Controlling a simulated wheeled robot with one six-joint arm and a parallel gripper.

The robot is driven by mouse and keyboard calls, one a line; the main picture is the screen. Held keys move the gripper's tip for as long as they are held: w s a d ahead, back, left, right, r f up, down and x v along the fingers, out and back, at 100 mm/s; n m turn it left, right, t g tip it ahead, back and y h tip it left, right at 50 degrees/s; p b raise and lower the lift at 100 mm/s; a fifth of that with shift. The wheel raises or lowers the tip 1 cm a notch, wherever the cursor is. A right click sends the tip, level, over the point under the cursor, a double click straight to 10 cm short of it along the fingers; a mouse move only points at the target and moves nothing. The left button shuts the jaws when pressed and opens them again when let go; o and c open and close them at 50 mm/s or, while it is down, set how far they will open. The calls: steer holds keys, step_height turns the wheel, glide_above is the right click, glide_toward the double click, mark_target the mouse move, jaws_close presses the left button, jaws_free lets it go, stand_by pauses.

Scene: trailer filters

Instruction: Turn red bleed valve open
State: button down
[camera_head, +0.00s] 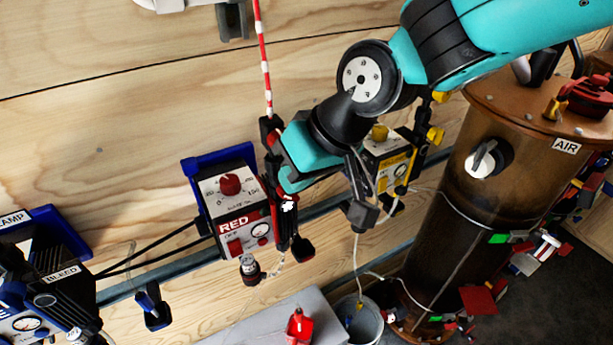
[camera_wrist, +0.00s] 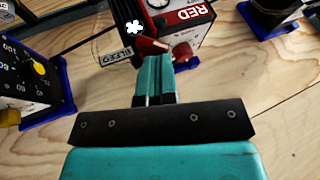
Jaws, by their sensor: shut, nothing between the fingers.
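The red unit, a box labelled RED (camera_head: 238,222) with a red knob (camera_head: 230,184) on its upper face, is on the wooden wall in the head view. It also shows upside down in the wrist view (camera_wrist: 185,14). In the wrist view a BLEED label (camera_wrist: 115,57) and a white lobed part (camera_wrist: 134,26) are on its side. A red piece (camera_wrist: 150,46), perhaps the bleed valve handle, shows just beyond my fingertips. My gripper (camera_wrist: 154,62) is shut and empty, close beside the unit's side; I cannot tell whether it touches. My gripper partly hides that side in the head view.
A yellow unit (camera_head: 388,160) is close on the right, behind my arm. A blue unit (camera_head: 45,280) is at lower left. A brown AIR tank (camera_head: 480,150) stands at right. A red-and-white striped line (camera_head: 265,70) runs down to the red unit. Open wall lies above left.

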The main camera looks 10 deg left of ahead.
steer(key=shift+r, duration=0.1)
stand_by(0.7)
steer(key=shift+r+p, duration=0.6)
steer(key=shift+r, duration=0.15)
